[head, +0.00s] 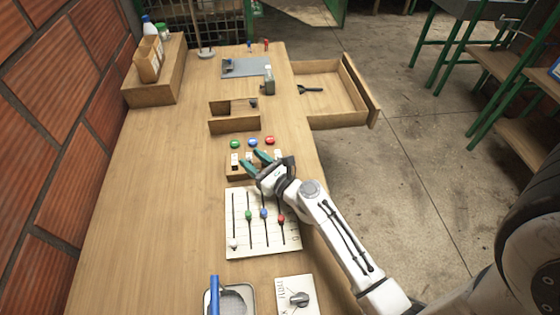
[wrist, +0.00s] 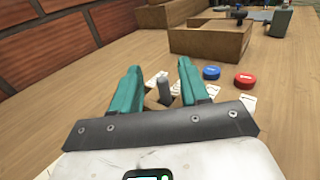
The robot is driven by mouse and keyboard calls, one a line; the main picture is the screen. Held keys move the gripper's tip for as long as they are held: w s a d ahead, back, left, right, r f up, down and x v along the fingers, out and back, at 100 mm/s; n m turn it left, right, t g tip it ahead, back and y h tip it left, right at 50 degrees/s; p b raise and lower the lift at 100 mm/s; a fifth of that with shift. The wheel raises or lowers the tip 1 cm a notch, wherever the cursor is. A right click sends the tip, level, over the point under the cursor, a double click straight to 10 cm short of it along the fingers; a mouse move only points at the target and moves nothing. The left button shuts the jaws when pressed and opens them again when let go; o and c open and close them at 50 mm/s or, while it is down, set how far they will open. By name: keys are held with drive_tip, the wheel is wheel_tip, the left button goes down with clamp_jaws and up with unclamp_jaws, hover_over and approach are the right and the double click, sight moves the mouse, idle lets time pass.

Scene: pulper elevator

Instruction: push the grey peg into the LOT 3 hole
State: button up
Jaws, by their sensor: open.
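My gripper (head: 254,158) is open over a low wooden block (head: 240,176) that carries small white labels. In the wrist view its two teal fingers (wrist: 159,68) stand apart. A small grey upright piece, which looks like the grey peg (wrist: 164,88), shows between them beside a white label. I cannot tell whether the fingers touch it. The label writing is too small to read, so I cannot tell which spot is LOT 3. The hole itself is hidden or too small to see, and my fingers cover part of the block.
Green (head: 235,143), blue (head: 253,143) and red (head: 270,141) buttons lie just behind the block. A slider board (head: 262,245) is in front. A wooden open box (head: 235,125) stands farther back, and an open drawer (head: 330,95) juts out right.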

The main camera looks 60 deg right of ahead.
drive_tip(key=s+a+r+p, duration=0.2)
drive_tip(key=s+a+r, duration=0.1)
drive_tip(key=s+r, duration=0.7)
drive_tip(key=v, duration=0.3)
drive_tip(key=shift+s+r, duration=0.3)
drive_tip(key=shift+r, duration=0.1)
